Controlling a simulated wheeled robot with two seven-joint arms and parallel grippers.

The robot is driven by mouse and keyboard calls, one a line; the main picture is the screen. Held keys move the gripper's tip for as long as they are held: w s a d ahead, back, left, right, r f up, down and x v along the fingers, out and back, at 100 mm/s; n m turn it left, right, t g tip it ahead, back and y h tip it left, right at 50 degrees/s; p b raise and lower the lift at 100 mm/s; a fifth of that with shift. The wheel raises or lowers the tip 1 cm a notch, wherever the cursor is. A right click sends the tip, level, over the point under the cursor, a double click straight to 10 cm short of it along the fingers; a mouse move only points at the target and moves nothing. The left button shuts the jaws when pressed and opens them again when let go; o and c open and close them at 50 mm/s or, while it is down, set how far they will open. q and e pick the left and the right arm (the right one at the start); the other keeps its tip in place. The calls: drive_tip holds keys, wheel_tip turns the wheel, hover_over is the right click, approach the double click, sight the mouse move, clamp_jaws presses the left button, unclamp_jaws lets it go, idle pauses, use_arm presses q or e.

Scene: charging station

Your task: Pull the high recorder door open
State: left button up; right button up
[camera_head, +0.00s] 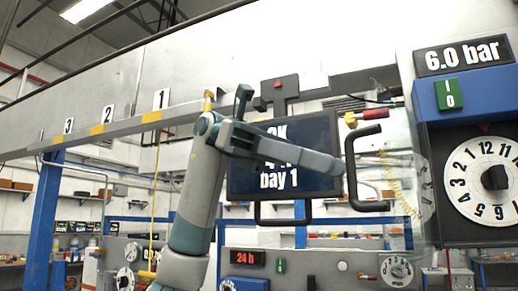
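The high recorder is a dark case with a large white dial (494,180) at the right. A clear panel (403,150), which looks like its door, stands to the left of the dial, leaving the dial mostly uncovered. I cannot tell its exact angle. A black bracket-shaped handle (371,206) is at the panel's left side. My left gripper (330,164) reaches in from the left, its far end beside the handle's upright bar. Contact and finger opening cannot be made out. My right gripper is not in view.
A dark screen (250,183) is behind my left arm. A 6.0 bar display (463,55) and a green switch (447,94) sit above the dial. A grey rail (128,123) with numbered plates runs across the left. A lower panel (325,270) carries small dials.

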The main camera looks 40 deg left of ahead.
use_arm(q)
drive_tip(key=v, duration=1.2)
drive_tip(key=shift+a, duration=0.2)
drive_tip(key=shift+r, duration=0.1)
